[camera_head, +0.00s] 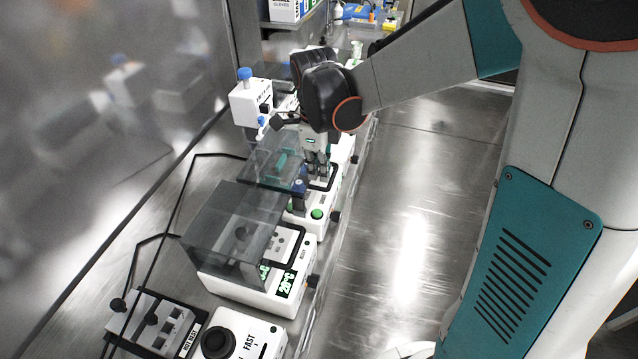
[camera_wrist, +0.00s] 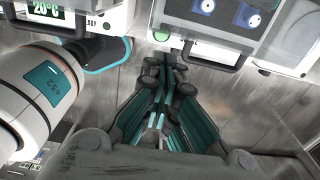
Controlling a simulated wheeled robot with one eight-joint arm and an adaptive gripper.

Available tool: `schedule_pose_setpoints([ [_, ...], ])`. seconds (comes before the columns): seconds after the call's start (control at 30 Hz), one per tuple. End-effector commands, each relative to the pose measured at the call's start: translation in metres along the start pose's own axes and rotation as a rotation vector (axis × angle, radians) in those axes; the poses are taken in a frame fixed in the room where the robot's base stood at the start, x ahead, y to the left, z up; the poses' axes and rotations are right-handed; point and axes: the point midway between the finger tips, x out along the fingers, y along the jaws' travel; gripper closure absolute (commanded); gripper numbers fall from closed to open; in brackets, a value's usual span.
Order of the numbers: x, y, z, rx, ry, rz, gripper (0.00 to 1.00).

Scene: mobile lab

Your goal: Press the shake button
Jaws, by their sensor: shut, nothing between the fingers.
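A round green button (camera_head: 317,214) is on the front of a white machine (camera_head: 301,222) with a clear smoky lid (camera_head: 268,160). Its label is too small to read. The button also shows in the wrist view (camera_wrist: 161,36), at the top, just beyond my fingertips. My gripper (camera_head: 317,170) points down over or beside this machine, farther back than the button in the head view. In the wrist view my gripper (camera_wrist: 168,68) has its fingers together with nothing between them. The fingertips appear apart from the button.
A white unit (camera_head: 262,290) with a "20°C" display and smoky lid stands nearer. A machine with a black knob (camera_head: 217,342) and a tube rack (camera_head: 160,325) stand in front. A white device with a blue cap (camera_head: 249,100) stands behind. The metal bench at right (camera_head: 400,220) is clear.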

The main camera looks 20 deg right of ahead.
Motion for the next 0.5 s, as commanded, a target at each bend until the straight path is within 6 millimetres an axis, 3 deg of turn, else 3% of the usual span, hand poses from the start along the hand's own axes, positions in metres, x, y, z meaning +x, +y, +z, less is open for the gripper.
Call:
schedule_pose_setpoints([
  [0.5,0.100,0.000,0.000,0.000,0.000,0.000,1.00],
])
